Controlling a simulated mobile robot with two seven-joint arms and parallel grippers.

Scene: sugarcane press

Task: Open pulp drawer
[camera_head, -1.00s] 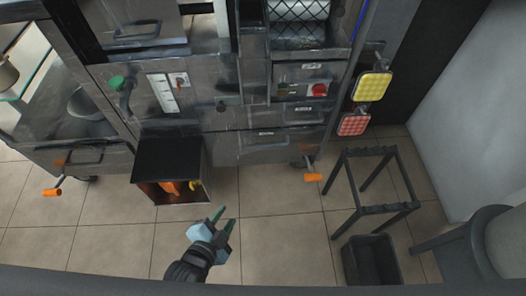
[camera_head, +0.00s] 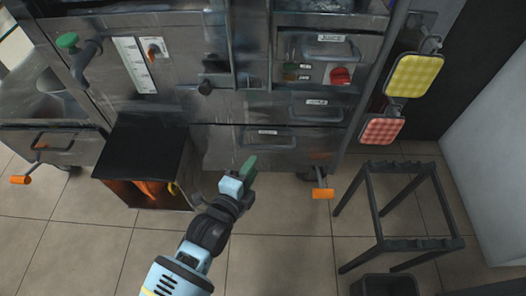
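The steel sugarcane press has labelled drawers with recessed handles on its front. One wide drawer (camera_head: 225,152) sits lowest, a smaller drawer (camera_head: 342,108) is above it to the right, and both look closed. The labels are too small to read, so I cannot tell which one is the pulp drawer. My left gripper (camera_head: 248,170) is in front of the lowest drawer, just below its handle (camera_head: 268,142) in the picture. Its green fingers overlap in this view, so their opening is hidden. Nothing shows held in it. My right gripper is out of view.
A black-topped box (camera_head: 145,150) with orange items inside stands left of my arm. An orange-tipped lever (camera_head: 322,193) juts out at the press's lower right. A dark stand (camera_head: 405,245) is at the right. Tiled floor (camera_head: 280,260) is clear in front.

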